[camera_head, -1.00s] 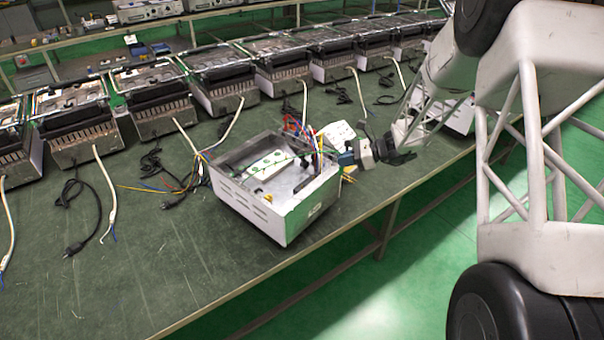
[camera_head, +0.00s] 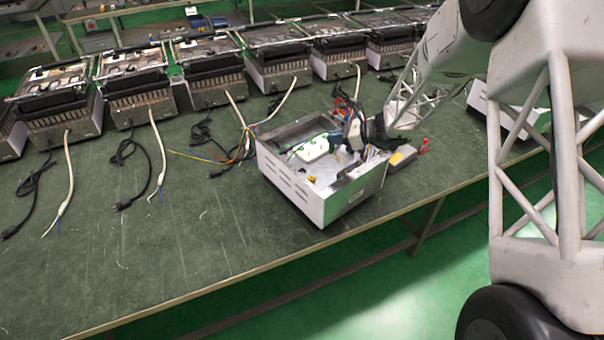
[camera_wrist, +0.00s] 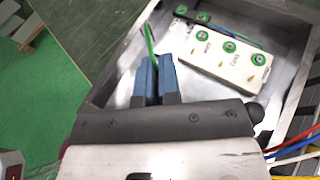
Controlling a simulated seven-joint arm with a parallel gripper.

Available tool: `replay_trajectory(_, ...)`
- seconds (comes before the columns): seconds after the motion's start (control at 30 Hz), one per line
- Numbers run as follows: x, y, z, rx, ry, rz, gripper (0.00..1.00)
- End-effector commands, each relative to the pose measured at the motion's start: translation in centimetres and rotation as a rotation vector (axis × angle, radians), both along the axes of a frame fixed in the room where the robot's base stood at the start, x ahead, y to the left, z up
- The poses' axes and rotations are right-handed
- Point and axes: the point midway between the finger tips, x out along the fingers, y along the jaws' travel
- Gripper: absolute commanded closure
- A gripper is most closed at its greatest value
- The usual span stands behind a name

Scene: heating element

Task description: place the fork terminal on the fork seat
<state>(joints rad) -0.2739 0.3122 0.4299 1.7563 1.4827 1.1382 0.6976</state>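My gripper (camera_wrist: 157,76) has blue fingers close together on a thin green strip (camera_wrist: 150,42), which looks like the lead of the fork terminal. The terminal's fork end cannot be made out. In the head view, my gripper (camera_head: 338,141) is over the open metal housing (camera_head: 335,204). The white terminal block (camera_wrist: 223,58), with green round contacts, lies inside the housing, just right of the fingers in the wrist view and apart from them. It also shows in the head view (camera_head: 312,149). Which contact is the fork seat cannot be told.
The housing walls (camera_wrist: 113,62) rise around the work area. Red, blue and yellow wires (camera_wrist: 296,145) lie at the right in the wrist view. A grey box with a yellow patch (camera_head: 401,158) stands right of the housing.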

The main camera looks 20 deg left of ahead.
Motion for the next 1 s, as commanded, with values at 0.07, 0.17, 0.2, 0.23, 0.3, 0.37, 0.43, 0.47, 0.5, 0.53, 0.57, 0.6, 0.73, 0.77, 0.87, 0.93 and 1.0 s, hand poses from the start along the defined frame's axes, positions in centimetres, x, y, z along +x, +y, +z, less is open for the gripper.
replay_trajectory(0.07,-0.7,2.2,0.2,0.000,-0.001,0.004,1.00)
replay_trajectory(0.17,-1.5,4.5,0.5,0.002,0.001,0.004,1.00)
replay_trajectory(0.2,-1.7,5.3,0.6,0.001,0.002,0.004,1.00)
replay_trajectory(0.23,-1.9,5.8,0.6,0.001,0.002,0.004,1.00)
replay_trajectory(0.3,-2.4,7.0,0.8,0.002,0.003,0.003,1.00)
replay_trajectory(0.37,-2.6,7.7,0.9,0.003,0.004,0.003,1.00)
replay_trajectory(0.43,-2.9,8.4,0.9,0.003,0.005,0.003,1.00)
replay_trajectory(0.47,-3.0,8.6,1.0,0.002,0.005,0.003,1.00)
replay_trajectory(0.5,-3.1,8.8,1.0,0.002,0.005,0.003,1.00)
replay_trajectory(0.53,-3.2,8.9,1.0,0.002,0.004,0.003,1.00)
replay_trajectory(0.57,-3.2,9.0,1.0,0.002,0.005,0.002,1.00)
replay_trajectory(0.6,-3.2,9.1,1.0,0.002,0.005,0.002,1.00)
replay_trajectory(0.73,-3.2,9.1,1.0,0.002,0.005,0.002,1.00)
replay_trajectory(0.77,-3.2,9.1,1.0,0.002,0.005,0.001,1.00)
replay_trajectory(0.87,-3.2,9.1,1.0,0.002,0.005,0.002,1.00)
replay_trajectory(0.93,-3.2,9.1,0.9,0.002,0.005,0.002,1.00)
replay_trajectory(1.0,-3.2,9.1,0.7,0.002,0.006,0.002,1.00)
